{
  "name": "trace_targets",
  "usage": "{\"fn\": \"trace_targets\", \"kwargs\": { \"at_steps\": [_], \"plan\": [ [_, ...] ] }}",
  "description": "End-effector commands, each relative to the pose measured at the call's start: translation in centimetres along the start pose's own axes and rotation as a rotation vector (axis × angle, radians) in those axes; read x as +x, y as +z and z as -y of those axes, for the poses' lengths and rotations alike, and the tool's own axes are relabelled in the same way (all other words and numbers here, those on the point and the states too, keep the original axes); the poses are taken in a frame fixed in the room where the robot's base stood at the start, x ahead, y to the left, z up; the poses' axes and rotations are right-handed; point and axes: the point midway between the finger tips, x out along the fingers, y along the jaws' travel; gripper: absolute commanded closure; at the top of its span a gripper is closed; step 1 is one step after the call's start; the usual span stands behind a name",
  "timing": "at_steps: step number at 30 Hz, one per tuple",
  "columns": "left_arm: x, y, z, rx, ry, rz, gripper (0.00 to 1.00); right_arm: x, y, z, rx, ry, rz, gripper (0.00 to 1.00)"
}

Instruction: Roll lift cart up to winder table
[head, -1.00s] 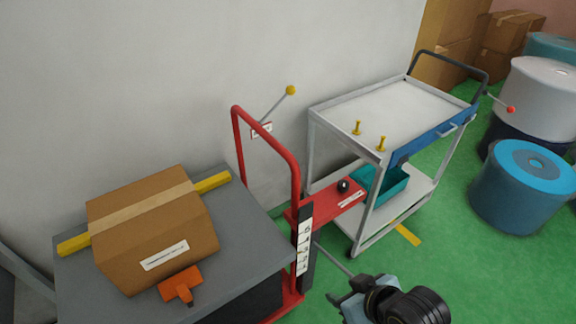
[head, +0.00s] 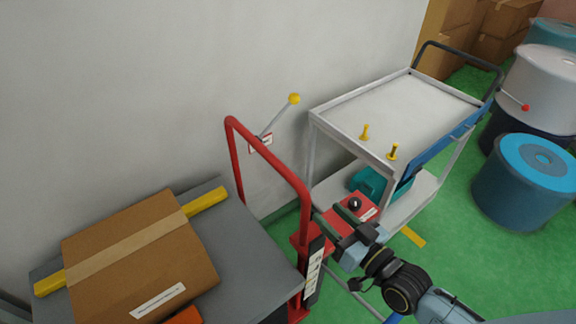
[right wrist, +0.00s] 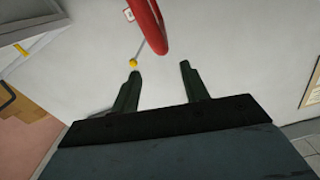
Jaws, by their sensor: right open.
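The lift cart's red tube handle (head: 268,160) rises beside a grey platform (head: 245,235) at lower left. A taped cardboard box (head: 135,255) and a yellow bar (head: 205,200) lie on that platform. My right gripper (head: 325,222) is open and empty beside the handle's right post. In the right wrist view, the red handle (right wrist: 150,25) hangs just beyond and between the open fingertips (right wrist: 160,70), with no clear contact. The arm hides part of the red base. I cannot identify the winder table with certainty. My left gripper is not in view.
A yellow-knobbed lever (head: 294,99) stands out near the wall.

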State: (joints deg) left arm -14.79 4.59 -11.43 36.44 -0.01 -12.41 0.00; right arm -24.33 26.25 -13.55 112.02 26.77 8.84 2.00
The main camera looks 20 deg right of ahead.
Motion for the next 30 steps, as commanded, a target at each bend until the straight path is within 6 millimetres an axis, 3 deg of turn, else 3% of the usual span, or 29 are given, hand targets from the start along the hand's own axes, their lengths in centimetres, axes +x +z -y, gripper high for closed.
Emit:
{"fn": "trace_targets", "kwargs": {
  "at_steps": [2, 9, 11, 14, 21, 30],
  "plan": [
    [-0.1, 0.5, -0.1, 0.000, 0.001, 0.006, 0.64, 0.6, 0.0, 0.0, 0.001, 0.000, -0.003, 0.55],
    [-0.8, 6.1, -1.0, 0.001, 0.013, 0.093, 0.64, 4.6, -0.2, 0.0, 0.000, 0.000, -0.006, 0.55],
    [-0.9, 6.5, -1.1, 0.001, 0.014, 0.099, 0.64, 5.9, -0.2, 0.0, 0.000, 0.000, -0.006, 0.55],
    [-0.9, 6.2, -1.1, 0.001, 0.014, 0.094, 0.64, 7.9, -0.2, 0.0, 0.001, 0.000, -0.005, 0.55],
    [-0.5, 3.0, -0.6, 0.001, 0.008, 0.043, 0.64, 11.8, -0.1, 0.0, 0.000, 0.000, -0.002, 0.55],
    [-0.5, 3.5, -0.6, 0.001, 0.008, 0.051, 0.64, 13.2, 0.0, 0.0, -0.001, 0.000, 0.000, 0.55]
  ]
}}
